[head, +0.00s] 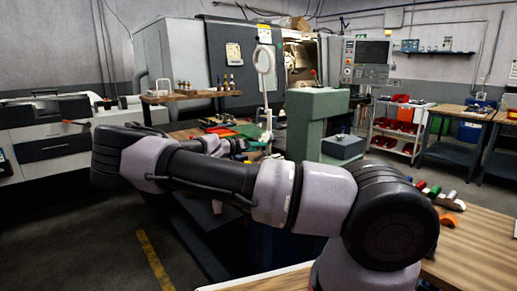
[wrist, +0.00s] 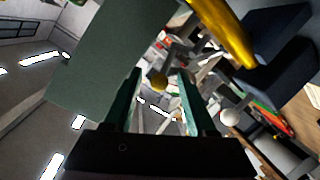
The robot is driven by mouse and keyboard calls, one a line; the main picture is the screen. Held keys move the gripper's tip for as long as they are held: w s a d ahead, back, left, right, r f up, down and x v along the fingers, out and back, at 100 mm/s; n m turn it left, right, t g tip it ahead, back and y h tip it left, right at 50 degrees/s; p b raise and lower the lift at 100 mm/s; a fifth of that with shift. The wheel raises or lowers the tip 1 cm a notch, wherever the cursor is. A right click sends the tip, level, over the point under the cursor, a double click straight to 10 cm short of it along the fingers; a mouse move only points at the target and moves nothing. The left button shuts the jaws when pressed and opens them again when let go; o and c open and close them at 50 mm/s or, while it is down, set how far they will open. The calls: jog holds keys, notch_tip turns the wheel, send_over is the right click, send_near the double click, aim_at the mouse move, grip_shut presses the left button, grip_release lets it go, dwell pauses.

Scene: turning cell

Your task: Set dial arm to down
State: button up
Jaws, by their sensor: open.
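I cannot make out the dial arm for certain in either view. In the head view a grey-green housing (head: 312,112) stands beyond my arm, with a small red-tipped lever (head: 313,74) on top. In the wrist view a large flat grey-green face (wrist: 105,65) fills the upper left. A yellow curved part (wrist: 228,35) is close at the upper right. A small yellow ball (wrist: 158,82) shows between the finger tips, its distance unclear. My gripper (wrist: 159,73) is open, with nothing visibly gripped. In the head view I cannot make out its fingers behind my arm.
A ring lamp (head: 263,60) stands left of the housing, and a blue-grey box (head: 343,147) on its right. A wooden bench (head: 475,240) is at the front right. A shelf rack (head: 400,128) with red bins stands behind. Floor at the left is open.

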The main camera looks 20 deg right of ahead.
jog(key=v, duration=1)
